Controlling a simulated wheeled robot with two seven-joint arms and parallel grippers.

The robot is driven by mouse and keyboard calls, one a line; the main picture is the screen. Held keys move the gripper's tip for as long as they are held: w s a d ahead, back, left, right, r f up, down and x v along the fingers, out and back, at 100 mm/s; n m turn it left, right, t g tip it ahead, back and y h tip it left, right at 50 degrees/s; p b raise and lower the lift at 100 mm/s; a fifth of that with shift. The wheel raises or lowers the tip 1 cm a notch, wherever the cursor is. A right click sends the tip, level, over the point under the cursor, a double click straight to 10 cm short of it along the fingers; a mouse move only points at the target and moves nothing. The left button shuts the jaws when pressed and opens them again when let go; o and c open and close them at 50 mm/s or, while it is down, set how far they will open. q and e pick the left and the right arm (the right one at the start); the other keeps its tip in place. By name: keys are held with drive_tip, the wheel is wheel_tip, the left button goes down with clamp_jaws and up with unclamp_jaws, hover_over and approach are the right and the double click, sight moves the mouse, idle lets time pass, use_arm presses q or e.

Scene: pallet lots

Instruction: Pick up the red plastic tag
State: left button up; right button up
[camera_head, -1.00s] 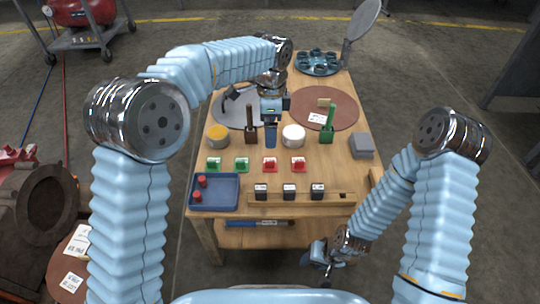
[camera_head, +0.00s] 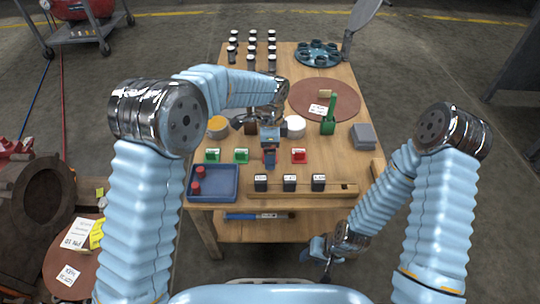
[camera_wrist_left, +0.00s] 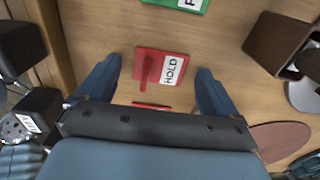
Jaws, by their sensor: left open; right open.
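Two red tags stand in the row on the table: the right one (camera_head: 299,156) is in plain sight in the head view. The other is mostly hidden behind my left gripper (camera_head: 270,161) there. In the left wrist view, a red tag (camera_wrist_left: 147,66) with an upright red grip and a white HOLD label lies between the two blue fingers of my left gripper (camera_wrist_left: 158,68). The fingers are open, one on each side and apart from it. My right gripper (camera_head: 325,251) is open and empty, low at the table's front right.
Two green tags (camera_head: 241,155) stand left of the red ones. A blue tray (camera_head: 232,186) with red pieces and a wooden rail (camera_head: 343,189) with black blocks lie in front. A green-handled stamp (camera_head: 328,122) and grey block (camera_head: 364,136) stand at right.

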use_arm(q)
drive_tip(key=shift+c, duration=0.4)
drive_tip(key=c, duration=1)
drive_tip(key=shift+c, duration=0.2)
